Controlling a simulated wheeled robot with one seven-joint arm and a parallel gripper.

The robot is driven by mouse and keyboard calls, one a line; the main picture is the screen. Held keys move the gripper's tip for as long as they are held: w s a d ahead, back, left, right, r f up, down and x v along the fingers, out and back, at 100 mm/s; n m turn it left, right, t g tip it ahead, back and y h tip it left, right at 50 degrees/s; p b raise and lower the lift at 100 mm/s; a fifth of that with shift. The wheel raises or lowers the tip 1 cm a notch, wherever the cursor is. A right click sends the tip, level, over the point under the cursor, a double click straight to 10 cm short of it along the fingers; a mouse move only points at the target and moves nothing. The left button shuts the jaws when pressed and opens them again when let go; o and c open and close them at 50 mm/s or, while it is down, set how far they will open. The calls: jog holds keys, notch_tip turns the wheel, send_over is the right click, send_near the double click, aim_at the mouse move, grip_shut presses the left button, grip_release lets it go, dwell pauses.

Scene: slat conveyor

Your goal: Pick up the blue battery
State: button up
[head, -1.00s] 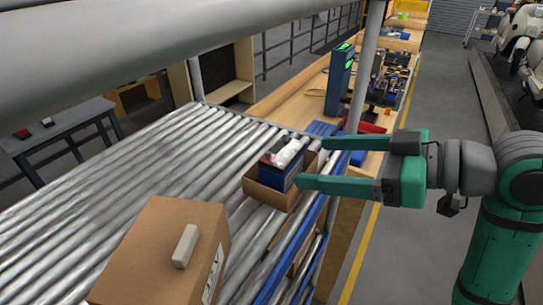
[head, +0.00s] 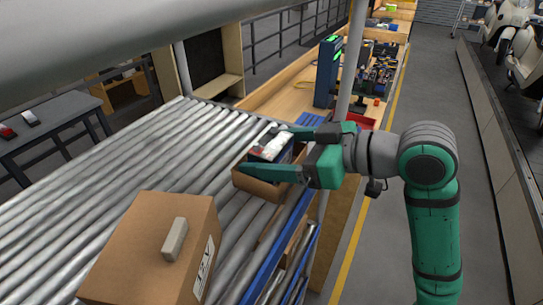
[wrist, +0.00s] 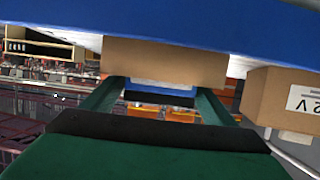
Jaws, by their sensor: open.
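The blue battery (head: 271,146), with a white and red top, stands in a small open cardboard box (head: 259,187) near the right edge of the roller conveyor. My gripper (head: 262,149) is open, reaching in from the right. In the head view its two green fingers lie on the far and near sides of the battery, with no clear grip on it. The wrist view looks upside down. It shows the box (wrist: 165,58) ahead and a blue and white part of the battery (wrist: 162,86) between the fingers. The battery's lower part is hidden by the box and a finger.
A larger closed cardboard box (head: 150,245) with a grey block (head: 175,239) on top stands nearer on the conveyor (head: 110,165). A metal post (head: 352,65) rises behind my gripper. A blue rail (head: 262,268) edges the conveyor. The rollers to the left are clear.

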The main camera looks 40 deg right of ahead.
jog(key=c, duration=1)
jog(key=shift+r, duration=0.1)
